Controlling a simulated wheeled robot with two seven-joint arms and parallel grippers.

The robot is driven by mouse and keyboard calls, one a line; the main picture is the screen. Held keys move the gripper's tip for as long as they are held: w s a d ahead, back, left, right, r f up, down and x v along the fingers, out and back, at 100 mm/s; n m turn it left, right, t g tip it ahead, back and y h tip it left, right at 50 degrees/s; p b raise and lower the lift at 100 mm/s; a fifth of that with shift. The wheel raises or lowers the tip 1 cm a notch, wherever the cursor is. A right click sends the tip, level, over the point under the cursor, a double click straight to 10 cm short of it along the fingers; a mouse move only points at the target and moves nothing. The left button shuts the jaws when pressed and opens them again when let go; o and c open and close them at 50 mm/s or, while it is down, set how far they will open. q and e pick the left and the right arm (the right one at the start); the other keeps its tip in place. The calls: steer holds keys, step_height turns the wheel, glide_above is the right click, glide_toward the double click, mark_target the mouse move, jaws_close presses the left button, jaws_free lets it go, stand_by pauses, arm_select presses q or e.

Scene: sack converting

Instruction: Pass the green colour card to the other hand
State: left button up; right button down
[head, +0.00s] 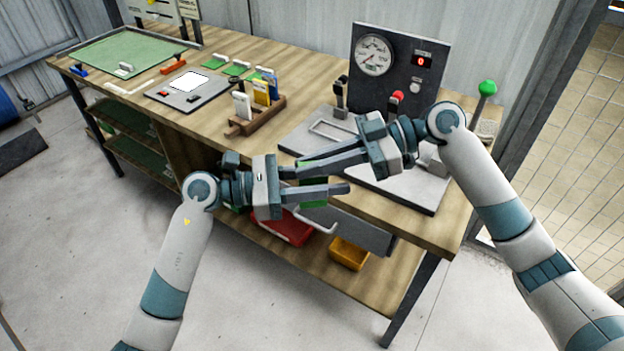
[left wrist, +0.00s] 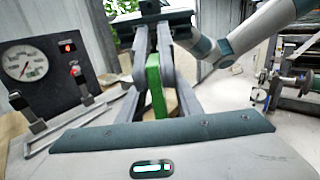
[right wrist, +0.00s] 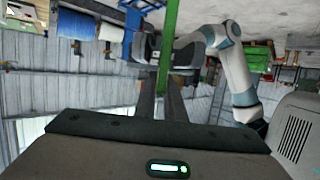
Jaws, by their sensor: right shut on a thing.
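The green colour card (head: 314,204) is mostly hidden among the fingers in the head view. It shows as a narrow green strip in the left wrist view (left wrist: 155,88) and the right wrist view (right wrist: 169,40). My right gripper (head: 302,167) is shut on the card and holds it in the air in front of the bench. My left gripper (head: 320,181) faces it from the other side. In the left wrist view its fingers are open, one on each side of the card, with gaps showing beside it.
The wooden bench (head: 215,124) lies behind both grippers. A rack (head: 256,118) of cards stands on it, with a gauge panel (head: 398,60) and levers at its right. A red bin (head: 285,230) and a yellow bin (head: 349,254) sit on the lower shelf.

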arm_select(q)
steer(key=shift+d, duration=0.35)
jaws_close()
arm_select(e)
steer(key=c, duration=1.8)
jaws_free()
steer(key=shift+o, duration=0.2)
steer(key=shift+d, duration=0.15)
steer(key=s+v, duration=0.1)
steer(key=v, duration=1)
steer(key=shift+w+d+r, duration=0.15)
steer(key=shift+w+d, duration=0.2)
steer(key=shift+w, duration=0.15)
